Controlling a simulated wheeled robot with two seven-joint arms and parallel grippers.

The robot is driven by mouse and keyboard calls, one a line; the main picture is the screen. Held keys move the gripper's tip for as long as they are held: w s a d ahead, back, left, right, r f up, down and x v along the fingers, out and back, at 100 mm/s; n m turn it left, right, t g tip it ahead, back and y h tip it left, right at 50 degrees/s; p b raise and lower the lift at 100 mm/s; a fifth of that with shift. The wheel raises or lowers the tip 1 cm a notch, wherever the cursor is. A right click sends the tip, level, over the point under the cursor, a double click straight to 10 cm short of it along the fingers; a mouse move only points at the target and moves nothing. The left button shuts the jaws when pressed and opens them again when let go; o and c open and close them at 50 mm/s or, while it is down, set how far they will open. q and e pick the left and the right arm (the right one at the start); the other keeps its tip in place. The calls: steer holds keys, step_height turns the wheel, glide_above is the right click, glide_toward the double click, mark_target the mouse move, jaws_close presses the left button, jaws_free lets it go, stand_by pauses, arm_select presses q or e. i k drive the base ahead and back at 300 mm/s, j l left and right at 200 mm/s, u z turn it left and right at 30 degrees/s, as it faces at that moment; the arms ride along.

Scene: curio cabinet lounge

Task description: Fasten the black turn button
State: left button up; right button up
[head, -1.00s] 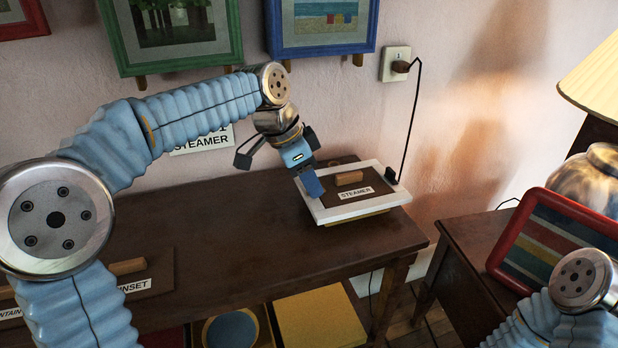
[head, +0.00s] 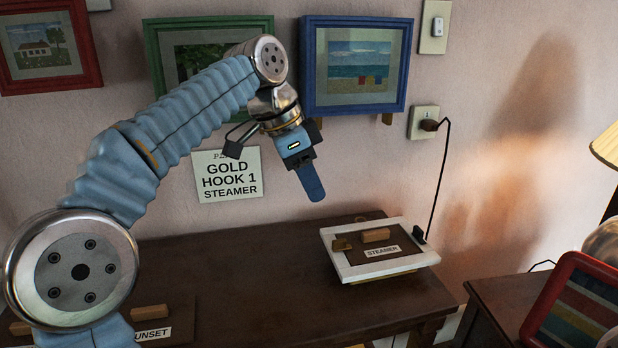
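A white picture frame (head: 340,268) lies face down on the dark table, with a brown backing board (head: 352,255) labelled STEAMER. A small black piece (head: 418,235), which looks like the black turn button, sits at the frame's right rim; its exact angle is too small to tell. A gold-brown turn button (head: 341,244) at the left rim reaches over the board. My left gripper (head: 313,187) hangs in the air above and left of the frame, pointing down, touching nothing. Its fingers overlap in this view, so their opening is unclear. My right gripper is out of view.
A wooden block (head: 376,235) sits on the backing board. A black cord (head: 440,185) runs down from the wall socket (head: 424,122) near the frame's right side. A sign (head: 228,175) reads GOLD HOOK 1 STEAMER. A red striped picture (head: 580,305) stands at right. The table's middle is clear.

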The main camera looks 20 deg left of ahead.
mark_target(418, 233)
steer(key=k+l, duration=0.3)
steer(key=k, duration=0.15)
steer(key=k+l, duration=0.25)
steer(key=k, duration=0.25)
